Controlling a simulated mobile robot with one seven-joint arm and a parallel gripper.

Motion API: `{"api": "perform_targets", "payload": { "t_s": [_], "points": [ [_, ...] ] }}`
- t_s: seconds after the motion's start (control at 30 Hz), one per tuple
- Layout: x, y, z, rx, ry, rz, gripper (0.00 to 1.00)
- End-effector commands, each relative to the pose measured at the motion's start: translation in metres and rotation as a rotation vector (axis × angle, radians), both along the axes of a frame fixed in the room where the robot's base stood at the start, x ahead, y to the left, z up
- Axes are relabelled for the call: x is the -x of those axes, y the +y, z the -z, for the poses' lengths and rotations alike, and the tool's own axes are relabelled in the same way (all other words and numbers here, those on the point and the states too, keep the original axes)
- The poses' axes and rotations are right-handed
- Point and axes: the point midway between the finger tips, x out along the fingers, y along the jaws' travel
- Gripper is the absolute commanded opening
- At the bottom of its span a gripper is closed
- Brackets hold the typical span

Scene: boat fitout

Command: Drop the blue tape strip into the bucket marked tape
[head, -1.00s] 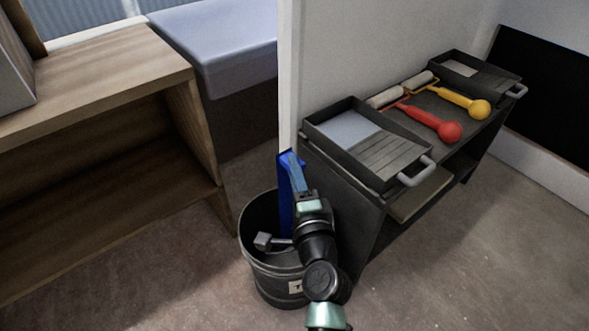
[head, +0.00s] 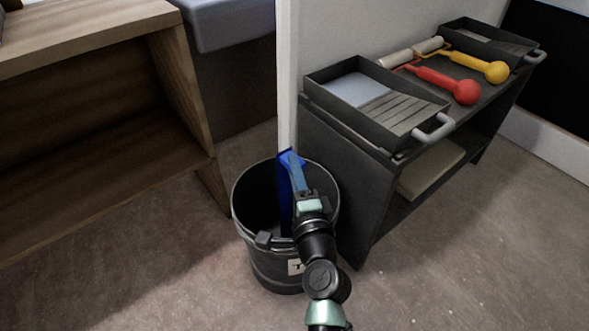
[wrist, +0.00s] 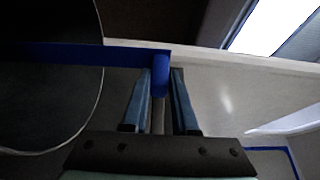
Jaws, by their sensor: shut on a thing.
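The blue tape strip (head: 285,205) hangs from my gripper (head: 291,160), with its lower part over or inside the bucket's mouth in the head view. My gripper is shut on its upper end. The wrist view shows the strip (wrist: 60,52) running left from between the two fingers (wrist: 160,85), across the dark bucket opening. The dark bucket (head: 270,268) stands on the floor below. Its white label (head: 295,267) shows a "T"; my arm hides the rest. How deep the strip's lower end reaches is unclear.
A dark shelf cart (head: 352,185) stands right of the bucket, carrying paint trays (head: 375,100), a red-handled roller (head: 450,84) and a yellow-handled roller (head: 480,64). A white wall edge (head: 287,80) rises behind the bucket. A wooden cabinet (head: 185,90) stands left. Floor in front is clear.

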Motion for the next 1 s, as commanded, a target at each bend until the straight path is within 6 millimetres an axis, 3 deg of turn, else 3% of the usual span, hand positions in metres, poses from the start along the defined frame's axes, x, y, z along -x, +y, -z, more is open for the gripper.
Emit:
{"api": "perform_targets", "payload": {
  "t_s": [0.17, 0.2, 0.37, 0.6, 0.8, 1.0],
  "points": [
    [-0.0001, 0.0, -0.0008, 0.0, 0.0, 0.0, 0.0],
    [-0.0001, 0.0001, -0.0007, 0.0, 0.0, 0.0, 0.32],
    [-0.0001, 0.0002, -0.0006, 0.0, 0.0, 0.0, 0.61],
    [0.0001, 0.0003, -0.0003, 0.0, 0.0, -0.001, 0.64],
    [0.0001, 0.0003, -0.0003, 0.0, 0.0, -0.001, 1.0],
    [0.0001, 0.0003, -0.0003, 0.0, 0.0, -0.001, 1.0]
  ]
}}
